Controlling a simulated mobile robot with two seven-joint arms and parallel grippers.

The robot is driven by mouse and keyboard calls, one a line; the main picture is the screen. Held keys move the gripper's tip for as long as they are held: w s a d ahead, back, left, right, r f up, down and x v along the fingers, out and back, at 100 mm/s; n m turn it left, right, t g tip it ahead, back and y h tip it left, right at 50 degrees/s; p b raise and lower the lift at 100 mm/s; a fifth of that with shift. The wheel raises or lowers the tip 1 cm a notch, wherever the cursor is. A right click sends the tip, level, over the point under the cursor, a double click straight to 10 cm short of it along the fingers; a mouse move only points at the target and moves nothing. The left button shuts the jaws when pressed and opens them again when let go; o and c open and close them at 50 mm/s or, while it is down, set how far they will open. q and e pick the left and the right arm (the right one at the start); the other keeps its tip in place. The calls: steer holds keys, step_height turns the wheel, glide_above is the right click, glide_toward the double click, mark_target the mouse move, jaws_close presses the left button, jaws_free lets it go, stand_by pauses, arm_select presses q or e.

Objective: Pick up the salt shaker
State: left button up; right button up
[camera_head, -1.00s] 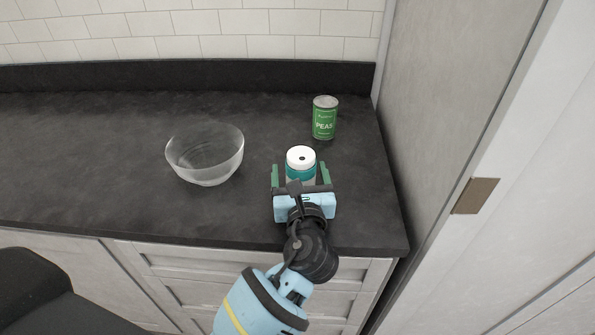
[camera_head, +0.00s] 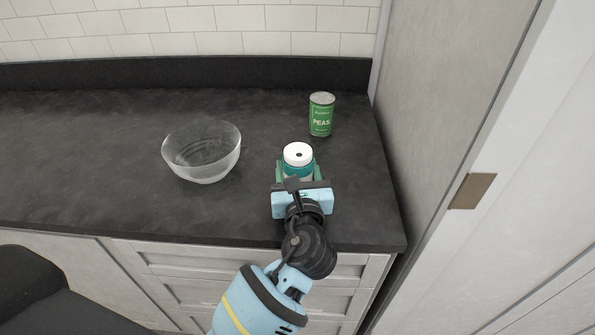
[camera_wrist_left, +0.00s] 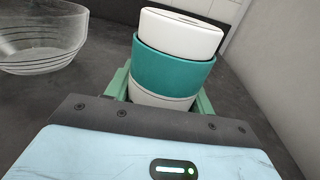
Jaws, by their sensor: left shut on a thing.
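The salt shaker (camera_head: 299,156) is a short cylinder with a white lid and a teal band, upright on the dark counter near its right end. It also shows in the left wrist view (camera_wrist_left: 174,68), where a white lower part is visible under the teal band. My left gripper (camera_head: 299,172) is shut on the shaker, one green finger on each side of its lower body. The shaker's base is hidden behind the gripper. My right gripper is in neither view.
A clear glass bowl (camera_head: 202,152) stands left of the shaker. A green can of peas (camera_head: 321,114) stands behind it to the right. A grey wall panel (camera_head: 430,110) borders the counter on the right. The left part of the counter (camera_head: 80,160) is clear.

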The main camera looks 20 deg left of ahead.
arm_select(q)
steer(key=shift+r, duration=0.25)
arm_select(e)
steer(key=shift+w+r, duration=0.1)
arm_select(q)
steer(key=shift+r, duration=0.8)
steer(key=shift+r+p, duration=0.45)
steer(key=shift+r, duration=0.35)
steer(key=s, duration=0.3)
steer(key=s+a, duration=0.1)
steer(key=s, duration=0.3)
steer(key=s+a+r, duration=0.1)
steer(key=s, duration=0.3)
steer(key=shift+a+p, duration=0.15)
steer(key=shift+p, duration=0.25)
steer(key=shift+s+a+r, duration=0.1)
steer(key=shift+s+a, duration=0.15)
steer(key=shift+s, duration=0.75)
steer(key=shift+s+a+r, duration=0.1)
steer(key=shift+s+a, duration=0.1)
steer(key=shift+s, duration=1.05)
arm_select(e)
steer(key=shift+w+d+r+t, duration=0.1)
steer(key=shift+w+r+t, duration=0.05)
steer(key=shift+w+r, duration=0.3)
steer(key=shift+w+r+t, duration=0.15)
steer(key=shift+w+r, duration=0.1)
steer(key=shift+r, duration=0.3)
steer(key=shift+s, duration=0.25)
